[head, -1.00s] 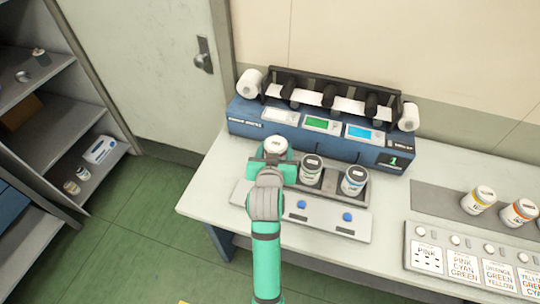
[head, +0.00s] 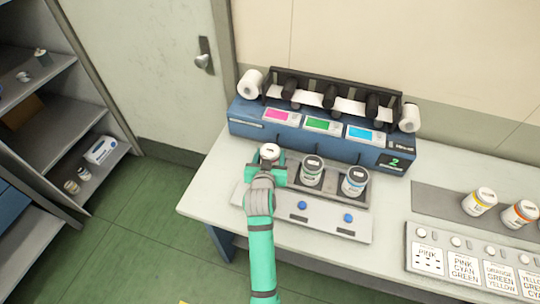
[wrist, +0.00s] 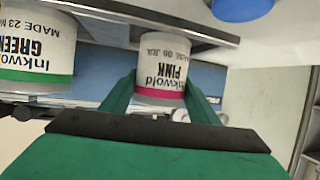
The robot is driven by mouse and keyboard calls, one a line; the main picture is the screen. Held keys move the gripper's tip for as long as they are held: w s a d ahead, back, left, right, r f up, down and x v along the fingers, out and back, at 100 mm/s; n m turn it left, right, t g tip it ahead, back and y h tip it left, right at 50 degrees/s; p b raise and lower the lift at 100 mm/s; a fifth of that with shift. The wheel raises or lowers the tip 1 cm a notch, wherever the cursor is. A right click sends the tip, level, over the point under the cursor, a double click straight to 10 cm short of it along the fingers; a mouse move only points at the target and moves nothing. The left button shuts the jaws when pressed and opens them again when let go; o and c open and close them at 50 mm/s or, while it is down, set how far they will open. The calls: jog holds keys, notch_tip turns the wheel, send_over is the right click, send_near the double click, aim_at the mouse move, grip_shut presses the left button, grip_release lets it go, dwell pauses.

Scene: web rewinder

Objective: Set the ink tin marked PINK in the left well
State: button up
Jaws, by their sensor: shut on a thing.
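The PINK ink tin (head: 270,151) has a white lid and a pink band. The wrist view shows its label upside down (wrist: 163,65). My gripper (head: 267,168) is shut around this tin, one finger on each side, also in the wrist view (wrist: 158,100). The tin stands at the left end of the dark well tray (head: 333,186), in line with the other tins. My gripper hides the left well and the tin's base, so how fully it sits cannot be seen. A GREEN tin (wrist: 38,45) stands in the middle well, and a blue-banded tin (head: 354,181) in the right well.
The blue rewinder (head: 250,124) with rolls stands behind the wells, its screens pink, green and blue. A light panel with blue buttons (head: 302,205) lies in front. More tins (head: 480,201) and recipe cards (head: 427,258) are at the right. The table's left edge is clear.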

jog(key=shift+f, duration=0.1)
jog(key=o, duration=1.4)
jog(key=shift+s, duration=0.2)
jog(key=v, duration=1.1)
jog(key=shift+s+a+r, duration=0.1)
jog(key=shift+s+r, duration=0.2)
